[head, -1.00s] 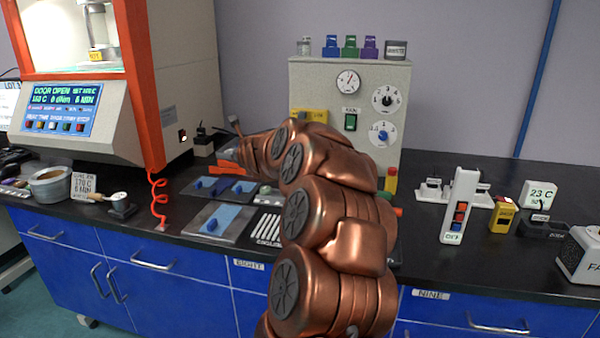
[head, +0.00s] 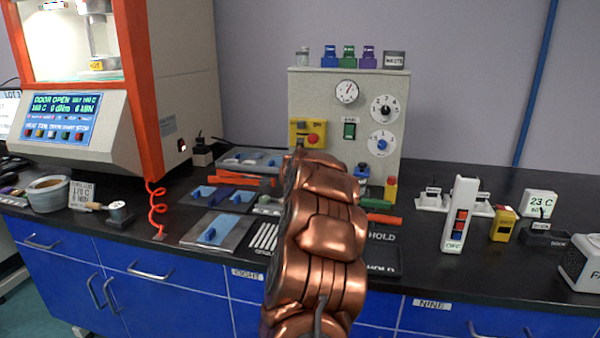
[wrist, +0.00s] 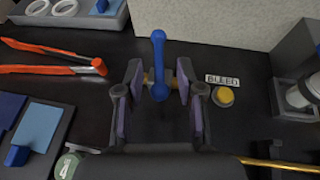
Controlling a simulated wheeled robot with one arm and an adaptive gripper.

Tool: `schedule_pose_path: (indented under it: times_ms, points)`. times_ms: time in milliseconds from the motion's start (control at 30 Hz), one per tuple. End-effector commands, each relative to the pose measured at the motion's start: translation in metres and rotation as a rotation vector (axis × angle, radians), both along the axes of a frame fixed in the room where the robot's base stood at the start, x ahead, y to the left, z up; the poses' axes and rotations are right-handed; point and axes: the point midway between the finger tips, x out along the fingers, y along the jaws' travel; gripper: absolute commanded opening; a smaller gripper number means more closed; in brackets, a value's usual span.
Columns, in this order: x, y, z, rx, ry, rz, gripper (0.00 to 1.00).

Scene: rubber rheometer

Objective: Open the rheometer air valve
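A blue lever handle (wrist: 158,65) on a brass fitting (wrist: 149,78) stands close to the foot of a pale panel in the wrist view; I take it to be the air valve. It points along the picture's vertical. My gripper (wrist: 160,92) is open, with its two dark, purple-padded fingers on either side of the lever. Small gaps show between the pads and the lever, so it is not gripped. In the head view my copper arm hides the gripper and the lever. The rheometer (head: 90,125) at left shows DOOR OPEN on its display.
A yellow button (wrist: 223,96) with a BLEED label lies just right of the fingers. Orange-handled pliers (wrist: 60,58) lie to the left. The panel (head: 330,100) with gauge and dials stands behind. A tray with blue pieces (head: 225,225) lies left of my arm.

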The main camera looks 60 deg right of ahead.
Motion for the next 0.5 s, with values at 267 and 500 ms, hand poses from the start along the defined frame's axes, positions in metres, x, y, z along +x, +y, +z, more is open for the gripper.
schedule_pose_path:
  times_ms: [267,500]
  points:
    - [0.01,-0.018,-0.007,-0.002,0.001,-0.001,0.38]
    - [0.016,-0.024,-0.01,-0.001,-0.002,0.002,0.38]
